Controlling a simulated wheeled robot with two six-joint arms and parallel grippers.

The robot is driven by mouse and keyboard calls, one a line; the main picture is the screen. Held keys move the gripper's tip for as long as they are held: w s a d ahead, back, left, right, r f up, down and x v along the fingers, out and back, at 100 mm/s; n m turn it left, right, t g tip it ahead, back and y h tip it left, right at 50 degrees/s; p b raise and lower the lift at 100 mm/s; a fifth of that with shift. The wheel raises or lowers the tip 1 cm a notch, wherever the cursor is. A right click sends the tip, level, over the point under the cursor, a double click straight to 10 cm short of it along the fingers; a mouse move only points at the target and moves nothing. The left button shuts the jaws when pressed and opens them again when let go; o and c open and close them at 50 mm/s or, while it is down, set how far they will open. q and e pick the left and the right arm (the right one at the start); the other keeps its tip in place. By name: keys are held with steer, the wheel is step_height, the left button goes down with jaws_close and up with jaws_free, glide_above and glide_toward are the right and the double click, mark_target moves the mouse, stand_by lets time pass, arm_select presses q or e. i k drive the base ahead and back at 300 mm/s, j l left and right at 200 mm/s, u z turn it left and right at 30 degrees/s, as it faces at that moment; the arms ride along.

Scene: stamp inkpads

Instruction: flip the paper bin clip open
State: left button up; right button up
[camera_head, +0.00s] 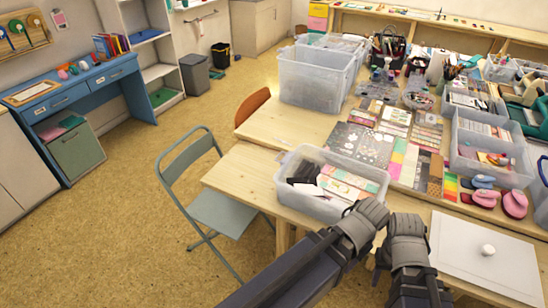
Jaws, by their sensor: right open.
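The paper bin (322,200) is an open, clear plastic box with papers and cards inside. It stands upright at the left front edge of the wooden table. A small pale clip or handle (283,157) shows at its left end, too small to tell whether it is open or shut. My right gripper (400,222) is at the lower right, right of the bin's near corner and apart from the clip. It is open, with no object seen in it. Its fingertips are hard to make out among my dark grey arm parts.
A white board (465,262) with a round white knob (487,249) lies right of my arm. Coloured cards (410,160) and pink stamp pads (514,204) lie behind it. Larger clear bins (310,80) stand farther back. A grey chair (222,210) stands left of the table.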

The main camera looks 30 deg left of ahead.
mark_target(285, 160)
steer(key=j+z, duration=0.1)
steer(key=j, duration=0.5)
steer(key=k+j, duration=0.1)
steer(key=j, duration=0.5)
steer(key=j+z, duration=0.15)
steer(key=j, duration=0.4)
steer(key=k+j+z, duration=0.1)
steer(key=j, duration=0.5)
steer(key=k+j, duration=0.1)
steer(key=j, duration=0.45)
steer(key=z, duration=0.05)
